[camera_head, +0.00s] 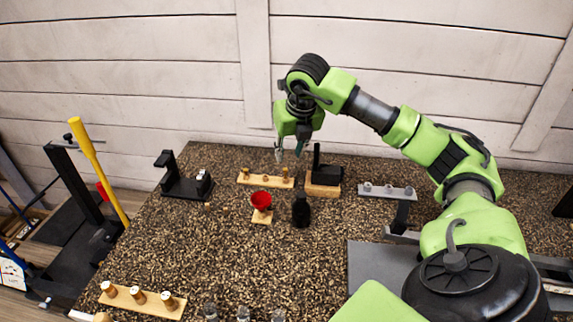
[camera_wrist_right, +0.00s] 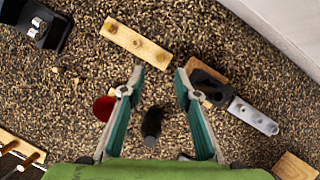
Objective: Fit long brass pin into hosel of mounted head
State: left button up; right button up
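My right gripper (camera_head: 288,152) hangs above the back of the speckled bench. In the right wrist view its two fingers (camera_wrist_right: 158,82) are spread, with nothing held between them. A wooden strip (camera_head: 263,181) with short brass-coloured pins stands below it, and the strip also shows in the wrist view (camera_wrist_right: 126,37). Which pin is the long one I cannot tell. The black mounted head (camera_head: 325,174) sits on a wooden block (camera_head: 322,189) just right of the strip. In the wrist view a finger partly hides it, and its hosel opening is not clear. My left gripper is out of view.
A red funnel (camera_head: 261,201) and a black bottle-like object (camera_head: 301,211) stand in front of the strip. A black fixture (camera_head: 186,184) is at left, a grey rack (camera_head: 386,191) at right.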

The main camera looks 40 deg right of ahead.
aim_at(285, 169)
jog(key=p+x, duration=0.2)
jog(key=x, duration=0.8)
jog(key=shift+d+f, duration=0.1)
jog(key=shift+f, duration=0.05)
grip_shut()
jog(key=shift+r, duration=0.35)
jog(key=shift+r+p, duration=1.2)
jog(key=shift+r, duration=0.65)
jog(key=shift+r, duration=0.1)
